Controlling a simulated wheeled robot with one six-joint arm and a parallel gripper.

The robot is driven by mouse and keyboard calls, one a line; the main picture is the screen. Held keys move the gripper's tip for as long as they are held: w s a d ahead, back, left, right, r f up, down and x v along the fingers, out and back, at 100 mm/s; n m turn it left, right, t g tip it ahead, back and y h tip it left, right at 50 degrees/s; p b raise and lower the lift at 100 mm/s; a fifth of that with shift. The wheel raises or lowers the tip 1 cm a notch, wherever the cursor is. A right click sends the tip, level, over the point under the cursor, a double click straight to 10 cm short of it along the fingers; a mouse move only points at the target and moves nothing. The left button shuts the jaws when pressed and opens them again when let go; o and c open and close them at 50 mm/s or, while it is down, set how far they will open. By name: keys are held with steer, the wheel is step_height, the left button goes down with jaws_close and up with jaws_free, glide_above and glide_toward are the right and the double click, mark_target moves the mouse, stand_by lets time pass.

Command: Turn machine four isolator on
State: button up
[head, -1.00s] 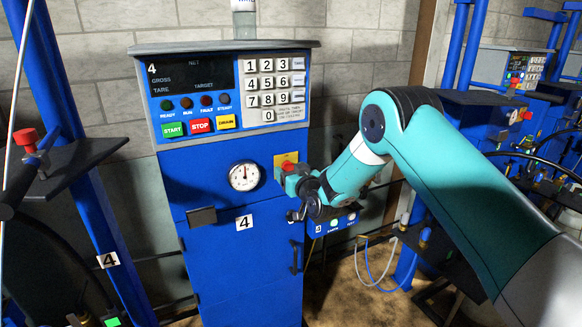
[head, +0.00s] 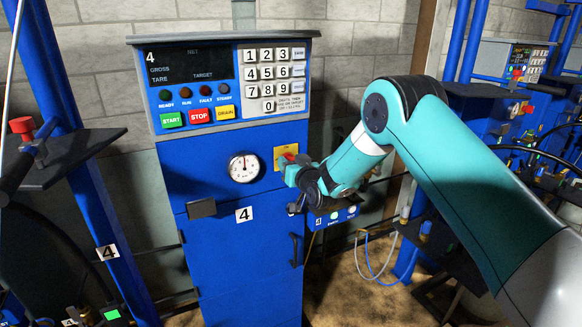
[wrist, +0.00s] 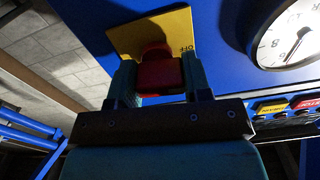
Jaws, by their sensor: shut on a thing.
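The machine four isolator is a red knob (wrist: 160,73) on a yellow plate (wrist: 125,38) marked OFF, seen in the wrist view. My gripper (wrist: 160,80) is shut on the red knob, one finger on each side. In the head view my gripper (head: 296,172) is at the blue cabinet's front, right of the gauge, and hides much of the knob. The yellow plate (head: 281,163) shows behind it.
The round gauge (head: 244,167) is just left of my gripper. Below right is a small blue box (head: 333,215) with lit buttons. A keypad (head: 275,75) and START, STOP and DRAIN buttons are above. A black shelf (head: 70,160) stands at left.

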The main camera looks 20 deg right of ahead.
steer(key=m+b, duration=0.1)
steer(key=b, duration=0.1)
steer(key=m+b, duration=0.2)
steer(key=shift+f, duration=0.25)
steer(key=m+b, duration=0.5)
steer(key=shift+d+r+m, duration=0.1)
steer(key=shift+m, duration=0.3)
steer(key=m+b, duration=0.4)
steer(key=shift+r, duration=0.1)
steer(key=shift+d+r+m+b, duration=0.1)
steer(key=shift+m+b, duration=1.15)
steer(key=shift+m, duration=0.75)
steer(key=o, duration=0.9)
steer(key=shift+s, duration=0.1)
